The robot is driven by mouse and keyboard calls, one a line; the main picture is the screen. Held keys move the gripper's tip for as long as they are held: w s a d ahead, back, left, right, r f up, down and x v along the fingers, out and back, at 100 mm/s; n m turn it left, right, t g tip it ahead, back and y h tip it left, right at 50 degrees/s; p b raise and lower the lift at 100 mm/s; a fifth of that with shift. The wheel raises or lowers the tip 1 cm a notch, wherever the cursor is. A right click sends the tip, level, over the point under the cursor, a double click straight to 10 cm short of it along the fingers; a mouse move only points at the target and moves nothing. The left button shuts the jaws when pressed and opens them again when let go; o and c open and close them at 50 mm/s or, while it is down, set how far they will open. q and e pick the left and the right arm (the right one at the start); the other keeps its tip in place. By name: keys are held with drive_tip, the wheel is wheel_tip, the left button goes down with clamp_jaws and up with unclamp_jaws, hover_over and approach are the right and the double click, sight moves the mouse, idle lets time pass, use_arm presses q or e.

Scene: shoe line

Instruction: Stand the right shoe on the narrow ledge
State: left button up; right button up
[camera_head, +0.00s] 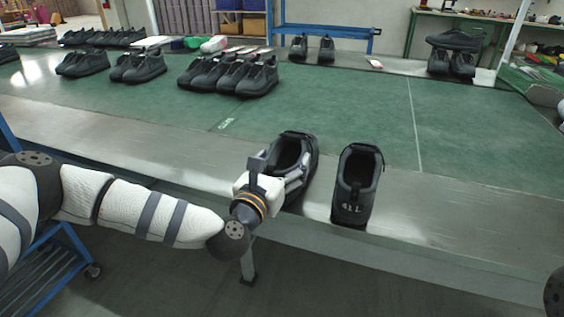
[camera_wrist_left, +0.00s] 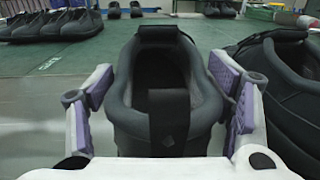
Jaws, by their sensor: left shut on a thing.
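The right shoe, a dark grey one, is held in my left gripper (camera_head: 279,170); in the head view its opening and far collar (camera_head: 297,147) show over the metal ledge (camera_head: 450,222). In the left wrist view the shoe (camera_wrist_left: 163,115) fills the middle, heel toward me, with a purple-padded finger on each side. Its heel mark is hidden, and I cannot tell whether its sole touches the ledge. The other shoe (camera_head: 357,184), whose heel mark reads like "41 L", stands upright on the ledge just to the right, apart from it. My right gripper is not in view.
Behind the ledge lies a wide green surface (camera_head: 340,110), mostly bare near the ledge. Rows of dark shoes (camera_head: 228,75) stand at its far left. More shoes (camera_head: 453,60) stand at the back right. The ledge is clear right of the marked shoe.

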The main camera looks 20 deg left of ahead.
use_arm(q)
drive_tip(key=shift+f, duration=0.15)
drive_tip(key=o, duration=2)
